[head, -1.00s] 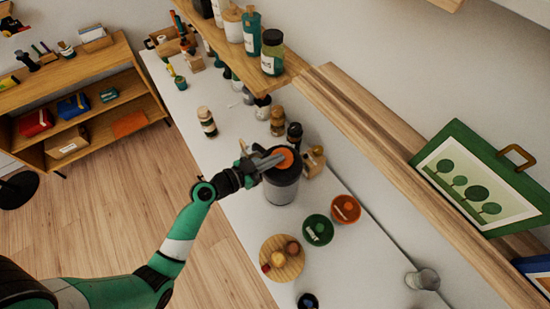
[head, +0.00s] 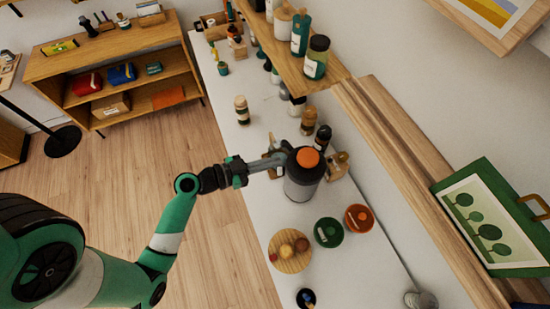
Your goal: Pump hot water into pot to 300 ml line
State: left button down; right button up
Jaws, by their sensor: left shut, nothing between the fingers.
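A grey airpot-like flask (head: 302,188) with a dark top and a round orange button (head: 307,157) stands upright on the white counter. My left gripper (head: 278,161) is shut and empty, at the left side of the flask's dark top. The orange button is uncovered. I cannot tell whether the fingertips touch the flask. I cannot make out a pot with a 300 ml line or any water. My right gripper is not in view.
A green bowl (head: 328,232), an orange bowl (head: 359,218) and a round wooden board (head: 277,259) with small items lie in front of the flask. Bottles (head: 322,139) stand behind it. A wooden shelf (head: 337,78) overhangs the counter's back.

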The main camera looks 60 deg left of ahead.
pick_arm(q)
jog(key=shift+r, duration=0.1)
dwell(0.3)
notch_tip(320, 180, up, 2)
jog(key=shift+w+d+p, duration=0.1)
jog(key=shift+w+p, duration=0.05)
jog(key=shift+p, duration=0.8)
jog(key=shift+w, duration=0.1)
send_over(301, 160)
jog(key=s, duration=0.1)
jog(key=f, duration=0.3)
jog(key=w+f, duration=0.1)
jog(key=f, duration=0.1)
jog(key=shift+d+f+b, duration=0.15)
jog(key=shift+f+b, duration=0.1)
jog(key=shift+b, duration=0.1)
jog(key=shift+f, duration=0.35)
jog(key=shift+f, duration=0.1)
